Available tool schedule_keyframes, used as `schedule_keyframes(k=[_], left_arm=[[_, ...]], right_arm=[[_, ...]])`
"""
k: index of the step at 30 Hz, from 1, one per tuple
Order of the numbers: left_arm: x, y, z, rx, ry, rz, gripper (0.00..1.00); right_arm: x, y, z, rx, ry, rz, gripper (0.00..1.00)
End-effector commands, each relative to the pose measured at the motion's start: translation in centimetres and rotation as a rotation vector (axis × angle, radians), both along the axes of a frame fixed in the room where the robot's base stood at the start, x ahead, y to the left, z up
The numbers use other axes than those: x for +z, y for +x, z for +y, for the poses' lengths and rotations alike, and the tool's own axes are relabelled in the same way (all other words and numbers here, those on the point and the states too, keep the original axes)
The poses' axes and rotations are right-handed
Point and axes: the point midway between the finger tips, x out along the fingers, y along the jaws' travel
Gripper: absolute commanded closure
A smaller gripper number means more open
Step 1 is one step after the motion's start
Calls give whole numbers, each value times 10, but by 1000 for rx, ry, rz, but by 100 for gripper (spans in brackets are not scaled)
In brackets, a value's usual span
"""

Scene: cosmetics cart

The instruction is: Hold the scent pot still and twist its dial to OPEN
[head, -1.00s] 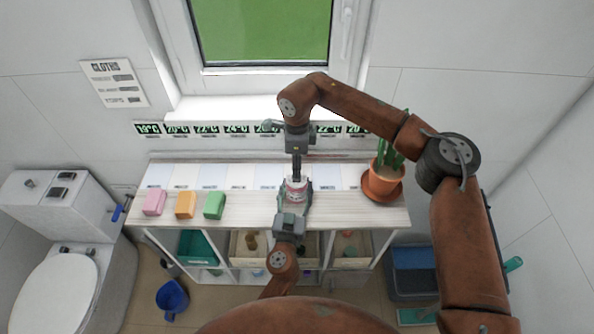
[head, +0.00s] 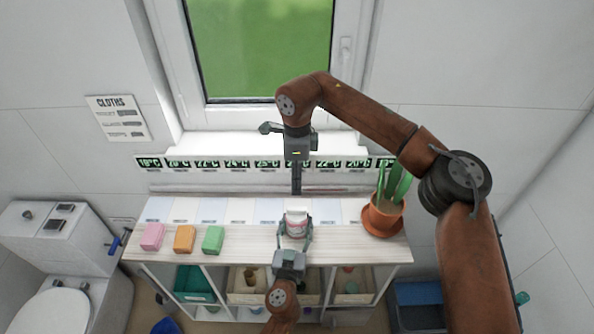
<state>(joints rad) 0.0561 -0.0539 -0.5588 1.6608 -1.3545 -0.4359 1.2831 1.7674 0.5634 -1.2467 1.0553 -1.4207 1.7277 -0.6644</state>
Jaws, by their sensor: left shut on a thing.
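The scent pot (head: 296,228), a small white jar with a pinkish-red label, stands on the cart top (head: 345,243) near its front edge. My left gripper (head: 295,238) reaches in from the front and is shut on the pot, a finger on each side. My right gripper (head: 297,191) points down just above and behind the pot, with a small gap between its fingertips and the pot's top. Its fingers are seen edge-on as one narrow bar, so its opening does not show. The dial's marks are too small to read.
Pink (head: 152,237), orange (head: 184,239) and green (head: 213,240) blocks sit on the left of the cart top. A potted cactus (head: 382,216) stands at the right end. A row of temperature displays (head: 237,163) runs behind. Bins fill the shelves below.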

Motion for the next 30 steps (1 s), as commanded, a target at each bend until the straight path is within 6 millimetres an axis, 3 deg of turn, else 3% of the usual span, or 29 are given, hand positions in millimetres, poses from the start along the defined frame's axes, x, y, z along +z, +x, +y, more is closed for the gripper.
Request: schedule_keyframes(k=[10,20,23,30], left_arm=[[0,0,0,0,0,0,29],[-1,-4,1,0,0,1,29],[-1,-15,3,0,-2,2,29],[-1,-64,10,1,0,4,29]], right_arm=[[0,0,0,0,0,0,70],[0,0,0,0,0,0,70],[0,0,0,0,0,0,70],[0,0,0,0,0,0,70]])
